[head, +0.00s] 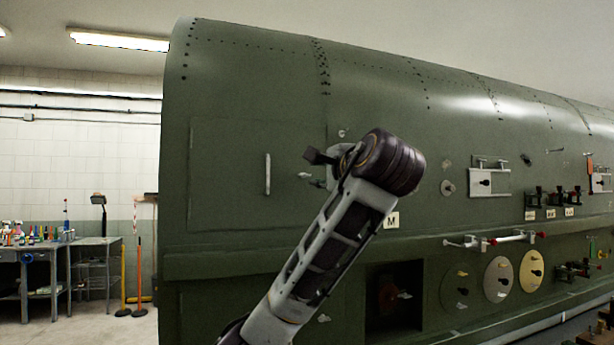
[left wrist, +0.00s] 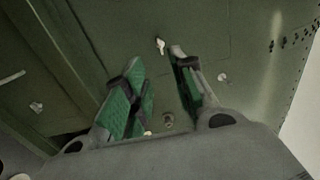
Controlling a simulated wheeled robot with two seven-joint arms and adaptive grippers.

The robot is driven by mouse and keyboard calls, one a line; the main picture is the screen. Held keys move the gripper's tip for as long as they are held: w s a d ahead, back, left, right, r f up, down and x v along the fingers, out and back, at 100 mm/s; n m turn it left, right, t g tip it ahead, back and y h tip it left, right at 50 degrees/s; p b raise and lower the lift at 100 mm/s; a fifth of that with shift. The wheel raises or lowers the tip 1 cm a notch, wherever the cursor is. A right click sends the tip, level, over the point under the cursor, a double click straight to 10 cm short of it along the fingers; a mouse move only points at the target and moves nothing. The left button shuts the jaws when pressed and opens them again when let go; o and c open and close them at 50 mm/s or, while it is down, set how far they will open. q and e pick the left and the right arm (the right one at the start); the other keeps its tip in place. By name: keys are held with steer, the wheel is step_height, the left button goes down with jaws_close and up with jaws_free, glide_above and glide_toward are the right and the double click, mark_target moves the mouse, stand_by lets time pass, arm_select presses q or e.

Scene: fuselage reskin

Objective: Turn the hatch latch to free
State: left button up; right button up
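My left gripper (head: 322,166) is in front of the green fuselage side, right of the hatch panel (head: 228,205) with its upright pale handle (head: 267,174). In the left wrist view, the left gripper's green-padded fingers (left wrist: 157,62) are open with nothing between the pads. A small silver latch-like piece (left wrist: 160,45) shows on the green skin just beyond the fingertips, beside the right one. I cannot tell whether it is touched or which way it is set. In the head view my wrist hides part of the skin there. My right gripper is not in view.
Small knobs (left wrist: 222,77) stick out of the skin nearby. To the right are several round covers (head: 498,279), latches and brackets, and below is a dark square opening (head: 394,296). A workbench (head: 40,258) stands far left. The floor between is clear apart from posts.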

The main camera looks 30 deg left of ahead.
mark_target(306, 175)
arm_select(q)
steer(key=p+x, duration=0.4)
steer(key=x, duration=0.8)
steer(key=shift+w+d, duration=0.1)
steer(key=shift+d, duration=0.05)
steer(key=shift+x, duration=0.95)
jaws_close()
